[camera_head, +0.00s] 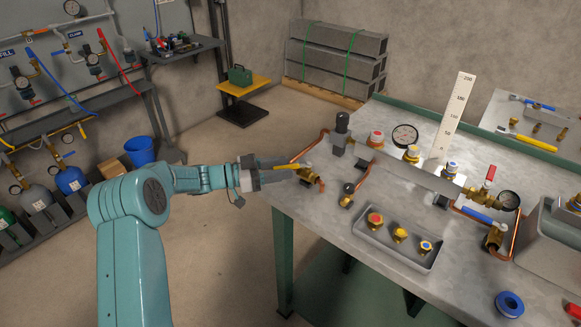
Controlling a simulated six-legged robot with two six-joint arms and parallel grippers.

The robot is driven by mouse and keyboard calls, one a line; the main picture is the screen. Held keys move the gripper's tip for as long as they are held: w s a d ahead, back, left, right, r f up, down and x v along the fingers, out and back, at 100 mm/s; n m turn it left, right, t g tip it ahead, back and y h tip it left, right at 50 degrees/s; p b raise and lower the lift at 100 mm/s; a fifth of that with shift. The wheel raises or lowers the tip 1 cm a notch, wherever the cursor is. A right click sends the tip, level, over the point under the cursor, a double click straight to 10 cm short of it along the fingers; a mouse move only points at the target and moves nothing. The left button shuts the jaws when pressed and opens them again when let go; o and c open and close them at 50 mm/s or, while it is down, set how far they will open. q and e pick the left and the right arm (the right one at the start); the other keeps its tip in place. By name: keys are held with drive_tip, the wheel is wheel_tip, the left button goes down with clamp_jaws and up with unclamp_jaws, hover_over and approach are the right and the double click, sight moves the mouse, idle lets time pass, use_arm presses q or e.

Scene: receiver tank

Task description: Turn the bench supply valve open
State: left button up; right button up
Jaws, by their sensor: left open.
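A brass valve (309,176) with a yellow lever (281,167) sits at the left edge of the bench, on a copper pipe. Its lever points left, out past the bench edge, toward my left gripper (262,172). My left gripper is open at the outer end of this lever; I cannot tell whether the lever lies between the fingers or touches them. Another brass valve (492,239) with a blue lever (479,214) is at the right of the bench. No label shows which valve is the bench supply valve. My right gripper is out of view.
The metal bench (320,215) carries a grey manifold (405,170), a dial gauge (405,136), a white scale (454,113) and a tray (385,250) of coloured-cap fittings. A blue bucket (140,150) and gas cylinders stand on the left.

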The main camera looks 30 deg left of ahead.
use_arm(q)
drive_tip(key=v, duration=1.3)
drive_tip(key=shift+b, duration=0.35)
